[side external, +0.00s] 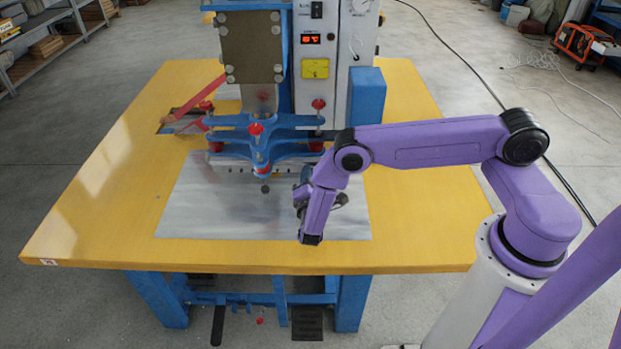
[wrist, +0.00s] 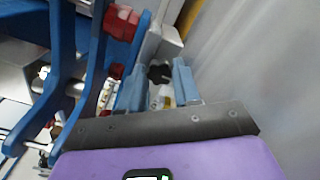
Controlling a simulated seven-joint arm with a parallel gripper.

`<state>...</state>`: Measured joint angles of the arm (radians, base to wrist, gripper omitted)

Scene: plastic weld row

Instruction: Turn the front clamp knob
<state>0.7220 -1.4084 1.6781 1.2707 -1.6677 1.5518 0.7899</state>
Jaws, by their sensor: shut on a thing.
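In the wrist view, a dark, lobed clamp knob (wrist: 160,74) sits between the tips of my gripper's two grey-blue fingers (wrist: 159,82). My gripper is shut on this knob, with a finger on either side of it. In the side external view my gripper (side external: 303,195) is low over the right part of the metal plate, just right of the blue clamp frame (side external: 262,140). The knob cannot be made out there, as my wrist hides that spot. I cannot tell from the pictures how far the knob is turned.
Red knobs (side external: 255,129) stand on the blue frame; another red knob (wrist: 120,22) is close to my fingers in the wrist view. The metal plate (side external: 215,215) lies on the yellow table (side external: 105,190). The machine column (side external: 335,60) rises behind. The table's left side is clear.

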